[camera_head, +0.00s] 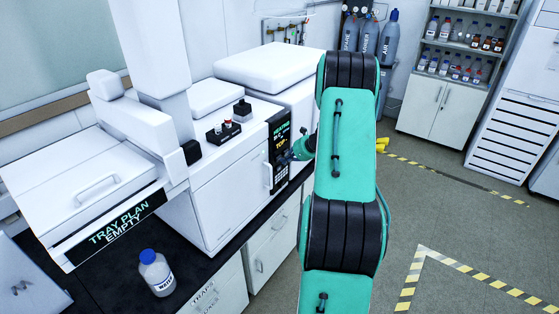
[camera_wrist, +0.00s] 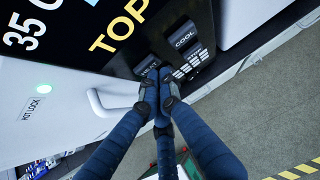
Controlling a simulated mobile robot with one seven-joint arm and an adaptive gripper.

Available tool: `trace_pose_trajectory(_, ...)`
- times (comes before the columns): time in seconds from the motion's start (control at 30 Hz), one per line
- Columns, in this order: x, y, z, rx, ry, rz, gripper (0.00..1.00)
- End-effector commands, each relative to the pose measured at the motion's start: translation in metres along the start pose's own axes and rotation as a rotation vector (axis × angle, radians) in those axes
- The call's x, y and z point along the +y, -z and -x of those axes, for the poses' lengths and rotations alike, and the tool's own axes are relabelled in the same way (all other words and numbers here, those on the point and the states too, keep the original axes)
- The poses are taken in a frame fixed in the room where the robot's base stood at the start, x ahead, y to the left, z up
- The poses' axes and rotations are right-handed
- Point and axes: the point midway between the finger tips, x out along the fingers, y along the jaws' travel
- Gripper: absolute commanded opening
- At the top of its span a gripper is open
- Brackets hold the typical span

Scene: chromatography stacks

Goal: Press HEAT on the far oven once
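In the wrist view the display (camera_wrist: 75,28) reads "35 C" and "TOP". The HEAT button (camera_wrist: 146,66) sits below it, partly covered by my fingertips. The COOL button (camera_wrist: 184,38) is beside it, uncovered. My gripper (camera_wrist: 160,74) has its blue fingers together, with nothing visible between them, and its tips at the HEAT button. I cannot tell whether they touch it. In the head view my gripper (camera_head: 288,159) is close to the panel's lower part.
A tray unit reading "TRAY PLAN EMPTY" (camera_head: 112,225) and a water bottle (camera_head: 156,272) stand at left. Open floor (camera_head: 455,230) lies at right.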

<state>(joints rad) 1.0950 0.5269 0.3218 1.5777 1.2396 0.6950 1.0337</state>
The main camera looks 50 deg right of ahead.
Motion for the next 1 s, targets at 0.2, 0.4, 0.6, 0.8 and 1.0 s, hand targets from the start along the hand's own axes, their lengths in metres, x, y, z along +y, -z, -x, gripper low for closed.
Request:
trace_pose_trajectory(0.2, 0.0, 0.006, 0.006, 0.0, 0.0, -0.001, 0.0)
trace_pose_trajectory(0.4, 0.0, 0.007, 0.007, 0.0, 0.0, 0.0, 0.0)
trace_pose_trajectory(0.6, 0.0, 0.007, 0.007, 0.0, 0.0, -0.001, 0.0)
trace_pose_trajectory(0.8, 0.0, 0.012, 0.011, 0.001, 0.0, -0.002, 0.0)
trace_pose_trajectory(1.0, 0.0, 0.022, 0.021, 0.001, 0.001, -0.002, 0.0)
